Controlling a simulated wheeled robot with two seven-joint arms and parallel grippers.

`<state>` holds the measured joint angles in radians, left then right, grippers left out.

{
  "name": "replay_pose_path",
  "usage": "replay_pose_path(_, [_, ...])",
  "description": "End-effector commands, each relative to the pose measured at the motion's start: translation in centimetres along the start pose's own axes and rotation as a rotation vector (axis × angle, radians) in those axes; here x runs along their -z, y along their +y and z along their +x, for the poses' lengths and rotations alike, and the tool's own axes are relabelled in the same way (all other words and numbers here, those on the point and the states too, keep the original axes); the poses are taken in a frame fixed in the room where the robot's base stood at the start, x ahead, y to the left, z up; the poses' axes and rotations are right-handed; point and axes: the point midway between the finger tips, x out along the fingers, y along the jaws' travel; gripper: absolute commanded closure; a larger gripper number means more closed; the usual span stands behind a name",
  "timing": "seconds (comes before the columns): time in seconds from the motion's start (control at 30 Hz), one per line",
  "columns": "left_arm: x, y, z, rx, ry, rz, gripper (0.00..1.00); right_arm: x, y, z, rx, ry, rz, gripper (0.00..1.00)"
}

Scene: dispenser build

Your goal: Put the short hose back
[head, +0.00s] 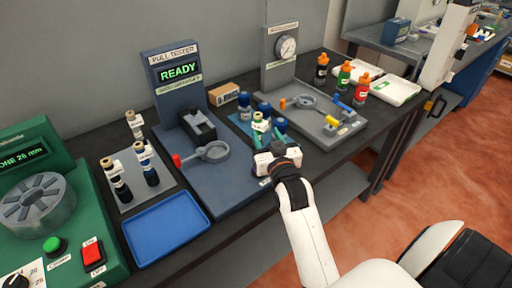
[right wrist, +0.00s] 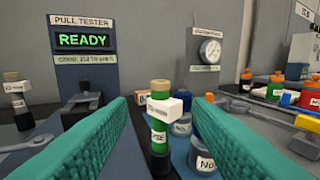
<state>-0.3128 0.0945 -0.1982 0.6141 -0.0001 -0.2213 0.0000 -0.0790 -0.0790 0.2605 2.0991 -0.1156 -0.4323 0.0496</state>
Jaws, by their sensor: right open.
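My right gripper (head: 268,138) is open at the front edge of the bench; its teal fingers also show in the right wrist view (right wrist: 162,108). A short upright hose piece (head: 258,124) with a tan top, green band and white tag stands just beyond it. In the right wrist view this hose (right wrist: 158,136) appears between the open fingers, apart from both. The tag text is only partly readable, and its foot is partly hidden. A grey holder plate (head: 130,200) at the left carries several similar upright pieces (head: 147,163). My left gripper is out of view.
The pull tester (head: 172,75) reads READY, with a ring handle on its base. Blue pots (head: 280,125) stand close behind the hose. A gauge station (head: 285,60) and capped bottles (head: 344,74) are to the right. An empty blue tray (head: 165,228) lies front left.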

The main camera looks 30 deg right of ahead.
Motion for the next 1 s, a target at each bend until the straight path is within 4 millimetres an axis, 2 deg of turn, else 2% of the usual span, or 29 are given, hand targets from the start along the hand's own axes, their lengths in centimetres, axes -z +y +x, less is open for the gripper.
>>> replay_pose_path(0.03, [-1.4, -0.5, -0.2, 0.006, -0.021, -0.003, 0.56, -0.2, 0.0, 1.0, 0.0, -0.002, 0.0, 0.54])
replay_pose_path(0.1, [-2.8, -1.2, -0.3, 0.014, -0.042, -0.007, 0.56, -0.2, 0.0, 2.1, -0.001, -0.002, -0.001, 0.54])
replay_pose_path(0.2, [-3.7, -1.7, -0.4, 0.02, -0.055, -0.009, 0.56, -0.1, 0.0, 3.0, 0.0, -0.001, 0.0, 0.54])
replay_pose_path(0.37, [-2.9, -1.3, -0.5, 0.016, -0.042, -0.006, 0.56, -0.1, 0.0, 4.2, 0.0, -0.001, 0.0, 0.54])
replay_pose_path(0.5, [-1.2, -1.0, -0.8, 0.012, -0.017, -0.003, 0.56, -0.2, 0.0, 6.5, 0.0, -0.002, 0.0, 0.54])
replay_pose_path(0.6, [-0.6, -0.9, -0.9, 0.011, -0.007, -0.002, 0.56, -0.1, 0.0, 8.0, 0.0, -0.001, 0.0, 0.54])
replay_pose_path(0.73, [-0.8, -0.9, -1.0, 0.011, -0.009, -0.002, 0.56, -0.1, 0.0, 9.2, 0.0, -0.002, 0.0, 0.54])
replay_pose_path(1.0, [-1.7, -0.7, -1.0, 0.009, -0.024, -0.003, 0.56, 0.0, 0.0, 9.4, 0.0, -0.001, 0.0, 0.56])
